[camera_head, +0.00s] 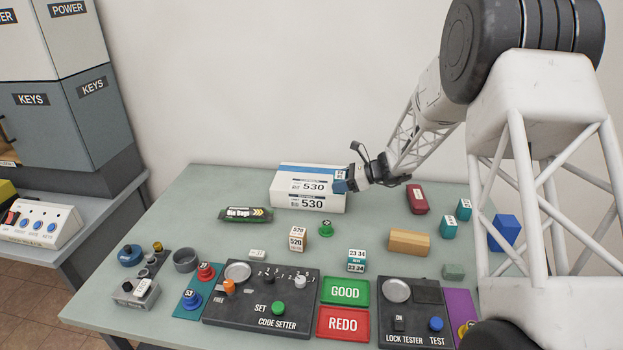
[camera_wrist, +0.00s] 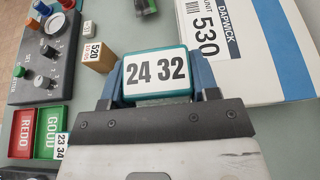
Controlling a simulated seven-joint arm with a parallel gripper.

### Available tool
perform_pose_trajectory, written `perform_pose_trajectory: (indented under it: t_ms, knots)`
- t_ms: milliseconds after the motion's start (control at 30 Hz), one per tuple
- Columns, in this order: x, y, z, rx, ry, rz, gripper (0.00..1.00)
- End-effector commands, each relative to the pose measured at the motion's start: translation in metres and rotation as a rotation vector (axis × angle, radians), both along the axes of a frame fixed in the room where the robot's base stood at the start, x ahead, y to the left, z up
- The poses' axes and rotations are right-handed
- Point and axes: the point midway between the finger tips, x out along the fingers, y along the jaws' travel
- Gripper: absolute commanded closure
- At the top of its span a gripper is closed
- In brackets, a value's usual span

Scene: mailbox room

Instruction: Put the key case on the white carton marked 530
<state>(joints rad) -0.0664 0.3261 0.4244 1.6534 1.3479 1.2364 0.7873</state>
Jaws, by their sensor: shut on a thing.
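A dark red case (camera_head: 417,198), which looks like the key case, lies on the table right of my gripper. The white carton marked 530 (camera_head: 308,203) lies at the back of the table, with a blue band; it also shows at the right in the wrist view (camera_wrist: 235,50). My gripper (camera_head: 345,182) is at the carton's right end in the head view. It is shut on a teal block marked 24 32 (camera_wrist: 157,76). In the wrist view the block is left of the carton. I cannot tell how high it is held.
A green bin-bags pack (camera_head: 245,214) lies left of the carton. A 520 block (camera_head: 297,238), a green stamp-like piece (camera_head: 326,229), a wooden block (camera_head: 408,242) and a teal block marked 23 34 (camera_head: 356,260) stand in front. Control panels and GOOD and REDO trays (camera_head: 345,291) line the front.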

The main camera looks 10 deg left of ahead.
Motion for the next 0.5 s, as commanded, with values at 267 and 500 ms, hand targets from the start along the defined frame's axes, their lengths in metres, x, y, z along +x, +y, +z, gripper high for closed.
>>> perform_pose_trajectory:
  t_ms: [267,500]
  knots:
    - [-0.018,0.051,0.008,0.001,0.0,0.005,0.7]
    - [-0.021,0.061,0.009,0.001,0.002,0.004,0.7]
